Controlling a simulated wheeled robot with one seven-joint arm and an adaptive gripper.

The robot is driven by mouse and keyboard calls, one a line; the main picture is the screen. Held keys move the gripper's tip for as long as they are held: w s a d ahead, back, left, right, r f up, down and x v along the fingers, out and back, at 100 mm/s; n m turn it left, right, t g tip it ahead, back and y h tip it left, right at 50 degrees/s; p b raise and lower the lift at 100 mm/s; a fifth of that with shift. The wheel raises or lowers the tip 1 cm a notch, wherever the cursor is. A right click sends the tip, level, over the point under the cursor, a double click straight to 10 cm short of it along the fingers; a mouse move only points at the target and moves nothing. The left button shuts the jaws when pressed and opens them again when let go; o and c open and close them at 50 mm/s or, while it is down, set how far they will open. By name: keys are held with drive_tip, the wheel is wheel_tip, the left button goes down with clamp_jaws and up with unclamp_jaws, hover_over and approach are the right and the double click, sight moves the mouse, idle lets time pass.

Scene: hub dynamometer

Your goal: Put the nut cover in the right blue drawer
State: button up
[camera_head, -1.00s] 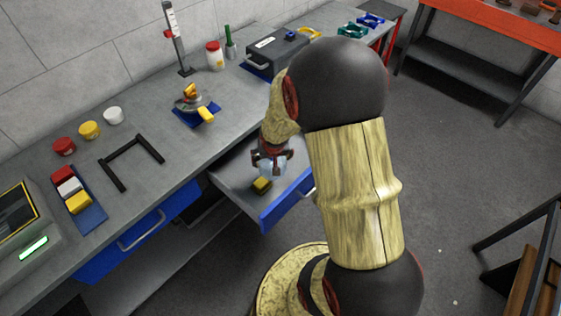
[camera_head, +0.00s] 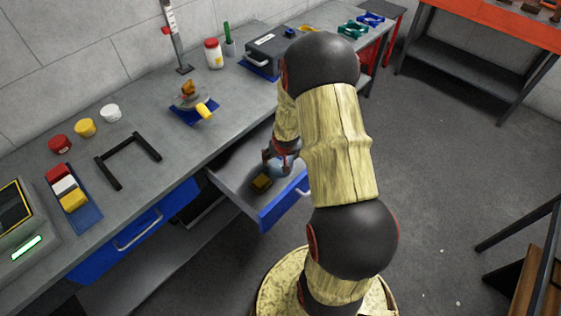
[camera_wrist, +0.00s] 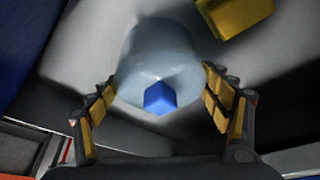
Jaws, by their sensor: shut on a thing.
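The nut cover looks like a pale blue-grey rounded cup (camera_wrist: 158,50) with a small blue block-shaped part (camera_wrist: 160,97) on its near side. My gripper (camera_wrist: 158,105) is shut on it, with one finger on each side. In the head view the pale cover (camera_head: 284,166) shows below my gripper (camera_head: 279,156), inside the outline of the open right blue drawer (camera_head: 284,207). I cannot tell whether the cover touches the drawer floor. My arm hides part of the drawer's right side.
A yellow block (camera_head: 261,183) lies in the open drawer, left of the cover; it also shows in the wrist view (camera_wrist: 235,12). The left blue drawer (camera_head: 140,231) is shut. The bench top (camera_head: 165,122) holds a black frame (camera_head: 128,160), jars and a grey box (camera_head: 276,50).

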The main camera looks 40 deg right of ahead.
drive_tip(key=shift+f, duration=0.3)
drive_tip(key=shift+f, duration=0.15)
drive_tip(key=o, duration=1.2)
drive_tip(key=shift+c, duration=0.2)
